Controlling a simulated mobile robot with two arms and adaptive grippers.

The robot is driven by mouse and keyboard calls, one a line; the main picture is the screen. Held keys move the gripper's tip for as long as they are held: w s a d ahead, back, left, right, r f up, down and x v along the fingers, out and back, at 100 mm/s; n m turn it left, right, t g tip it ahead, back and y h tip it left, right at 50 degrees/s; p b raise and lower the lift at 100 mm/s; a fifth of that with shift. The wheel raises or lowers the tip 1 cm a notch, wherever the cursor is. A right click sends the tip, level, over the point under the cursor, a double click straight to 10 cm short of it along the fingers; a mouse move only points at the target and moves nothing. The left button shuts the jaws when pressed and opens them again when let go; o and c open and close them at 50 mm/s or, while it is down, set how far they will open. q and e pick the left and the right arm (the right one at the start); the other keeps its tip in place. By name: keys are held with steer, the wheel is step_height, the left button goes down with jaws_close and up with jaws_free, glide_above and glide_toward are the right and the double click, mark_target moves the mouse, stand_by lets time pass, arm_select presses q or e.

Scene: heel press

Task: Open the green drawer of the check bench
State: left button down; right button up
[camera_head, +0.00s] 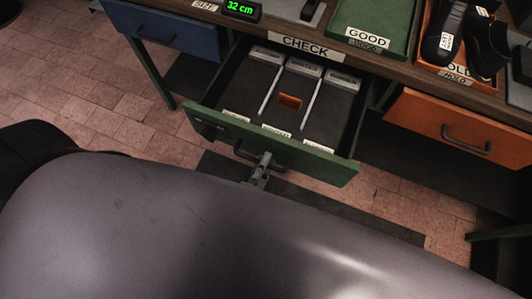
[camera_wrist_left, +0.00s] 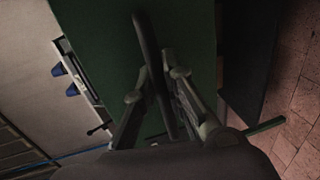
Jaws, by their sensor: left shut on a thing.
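The green drawer (camera_head: 300,158) of the check bench (camera_head: 245,25) stands pulled out, and its inside shows. It has pale dividers and one small orange item (camera_head: 290,102) in the middle section. My left gripper (camera_head: 262,165) is at the front of the drawer, shut on its dark handle (camera_head: 243,152). In the left wrist view the fingers (camera_wrist_left: 163,95) close around the bar handle (camera_wrist_left: 148,45) against the green front (camera_wrist_left: 95,30). My arm covers the lower part of the head view. My right gripper is not in view.
A blue drawer (camera_head: 165,28) at the left and an orange drawer (camera_head: 455,125) at the right look shut. On the bench top are a green GOOD tray (camera_head: 345,35), a HOLD tray with dark shoes (camera_head: 485,45) and a display reading 32 cm (camera_head: 242,9).

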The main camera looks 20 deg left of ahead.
arm_select(q)
steer(key=c, duration=1.6)
jaws_free()
steer(key=shift+c, duration=0.2)
steer(key=v, duration=1.2)
